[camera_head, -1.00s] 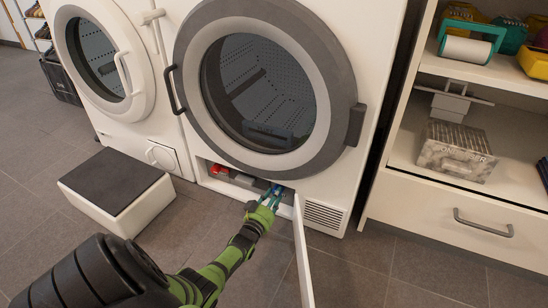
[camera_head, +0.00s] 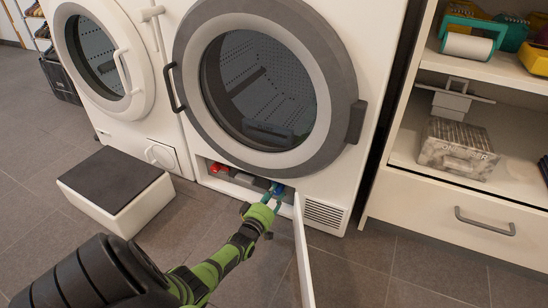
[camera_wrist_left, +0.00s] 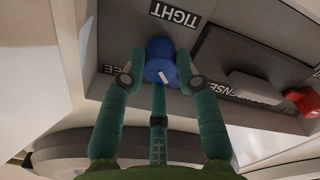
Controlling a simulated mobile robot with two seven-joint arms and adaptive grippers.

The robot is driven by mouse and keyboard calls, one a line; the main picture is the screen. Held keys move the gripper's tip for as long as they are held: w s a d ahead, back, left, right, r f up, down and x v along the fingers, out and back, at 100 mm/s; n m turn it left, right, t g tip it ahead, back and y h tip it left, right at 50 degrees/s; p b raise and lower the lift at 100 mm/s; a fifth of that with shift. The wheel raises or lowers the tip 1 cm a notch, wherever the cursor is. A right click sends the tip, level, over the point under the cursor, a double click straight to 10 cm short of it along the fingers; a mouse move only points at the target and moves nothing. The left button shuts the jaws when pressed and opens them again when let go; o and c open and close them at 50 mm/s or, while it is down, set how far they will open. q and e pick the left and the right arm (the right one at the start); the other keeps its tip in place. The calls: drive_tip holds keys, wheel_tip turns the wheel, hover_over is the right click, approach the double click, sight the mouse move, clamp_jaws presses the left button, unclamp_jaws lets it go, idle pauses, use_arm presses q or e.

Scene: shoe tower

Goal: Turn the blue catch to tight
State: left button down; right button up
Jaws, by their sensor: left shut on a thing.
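The blue catch (camera_wrist_left: 160,62) is a round knob on the grey panel inside the open lower compartment of the middle machine. In the head view the catch (camera_head: 278,188) is small and partly covered. My left gripper (camera_wrist_left: 161,80) has its green fingers on either side of the catch and is shut on it; its tips also show in the head view (camera_head: 273,195). A TIGHT label (camera_wrist_left: 173,14) is beyond the catch, and a partly hidden label ending in EE is at its left. A short white mark on the catch sits slanted. My right gripper is not in view.
The open white flap (camera_head: 303,250) stands just right of my left gripper. A red part (camera_head: 218,169) sits in the compartment's left side. A low step (camera_head: 117,190) stands on the floor at left, and a shelf unit with a drawer (camera_head: 460,222) at right.

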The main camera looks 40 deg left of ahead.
use_arm(q)
drive_tip(key=shift+a+r+n+b, duration=0.15)
drive_tip(key=shift+n+b, duration=0.2)
drive_tip(key=shift+n, duration=1.1)
drive_tip(key=shift+a+n+b, duration=0.15)
drive_tip(key=shift+n+b, duration=0.15)
drive_tip(key=shift+n, duration=1.2)
drive_tip(key=shift+a+r+n+b, duration=0.15)
drive_tip(key=shift+n+b, duration=0.2)
drive_tip(key=shift+n, duration=1.1)
drive_tip(key=shift+f, duration=0.1)
drive_tip(key=c, duration=1.1)
unclamp_jaws()
drive_tip(key=shift+o, duration=1)
drive_tip(key=shift+d+f, duration=0.1)
drive_tip(key=shift+f, duration=0.05)
drive_tip(key=shift+d, duration=0.1)
